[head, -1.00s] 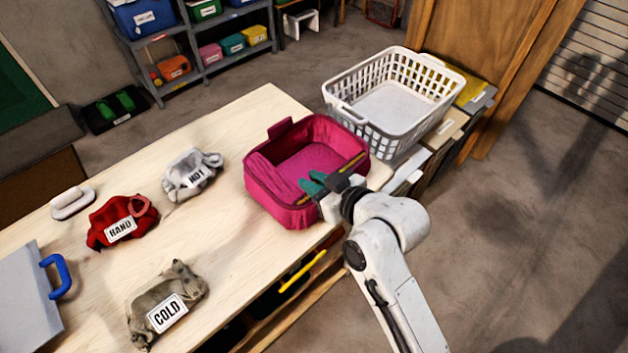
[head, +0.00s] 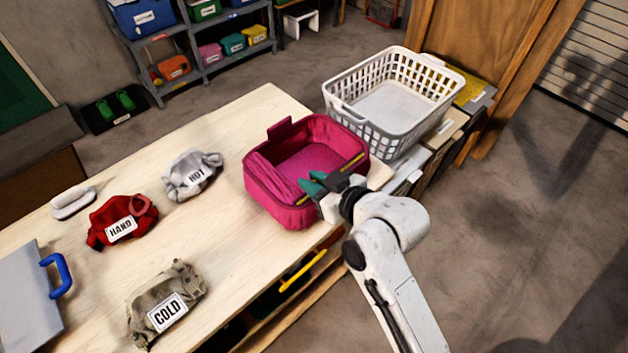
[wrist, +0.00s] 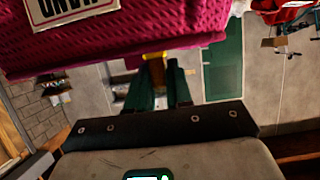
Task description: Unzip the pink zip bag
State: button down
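The pink zip bag (head: 262,190) sits at the right end of the table. Its top is open and the inside shows; a flap stands at the back. A yellow strip (head: 354,163) lies along its right rim. My gripper (head: 312,182), with teal fingers, is at the bag's near right rim. In the wrist view the bag's woven side (wrist: 110,50) fills the top, with an upside-down label (wrist: 70,10). There a yellow-brown tab (wrist: 153,73) shows between my two fingers; I cannot tell whether they grip it.
A white laundry basket (head: 345,115) stands behind the bag at the right. Cloth bundles marked HOT (head: 192,174), HAND (head: 122,221) and COLD (head: 167,305) lie to the left on the table (head: 225,235). Bare table lies between the bundles and the pink bag.

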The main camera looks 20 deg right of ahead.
jog(key=c, duration=1.1)
grip_release()
jog(key=b+v, duration=0.1)
jog(key=v, duration=0.9)
jog(key=shift+s+d+r, duration=0.1)
jog(key=shift+s+r, duration=0.05)
jog(key=shift+s, duration=0.2)
